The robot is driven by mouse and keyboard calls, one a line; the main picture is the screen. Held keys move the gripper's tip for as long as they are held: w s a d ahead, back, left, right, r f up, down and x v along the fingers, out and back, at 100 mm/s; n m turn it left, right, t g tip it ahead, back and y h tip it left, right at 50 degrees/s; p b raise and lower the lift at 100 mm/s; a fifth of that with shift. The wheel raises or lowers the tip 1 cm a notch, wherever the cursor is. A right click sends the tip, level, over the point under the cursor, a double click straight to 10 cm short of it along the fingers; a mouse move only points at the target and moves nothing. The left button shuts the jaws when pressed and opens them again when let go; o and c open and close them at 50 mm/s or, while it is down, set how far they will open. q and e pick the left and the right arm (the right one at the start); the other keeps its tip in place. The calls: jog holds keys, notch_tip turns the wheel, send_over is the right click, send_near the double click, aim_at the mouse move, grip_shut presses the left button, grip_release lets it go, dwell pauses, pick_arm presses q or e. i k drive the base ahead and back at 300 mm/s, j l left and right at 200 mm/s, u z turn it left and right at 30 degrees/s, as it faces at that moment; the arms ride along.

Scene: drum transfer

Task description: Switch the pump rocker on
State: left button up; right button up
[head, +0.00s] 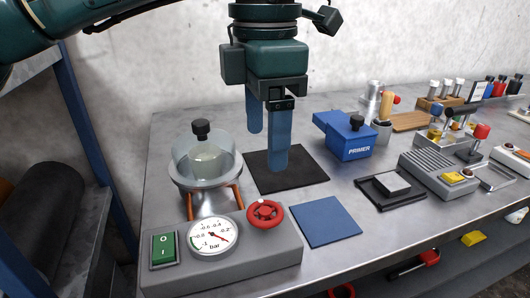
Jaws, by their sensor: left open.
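The green pump rocker (163,248) is set in a dark frame at the left end of the grey pump base (262,258), at the front left of the bench. It is marked O at the top and I below; I cannot tell which side is pressed in. A round white gauge (209,236) marked bar and a red handwheel (264,213) sit to its right on the base. My left gripper (267,148) is open and empty, its blue fingers pointing down above the black mat, behind and to the right of the rocker. My right gripper is out of view.
A black mat (305,170), a blue mat (327,223) and a blue PRIMER box (346,142) lie to the right. Devices crowd the bench's right side.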

aim_at(164, 244)
jog(key=k, duration=1)
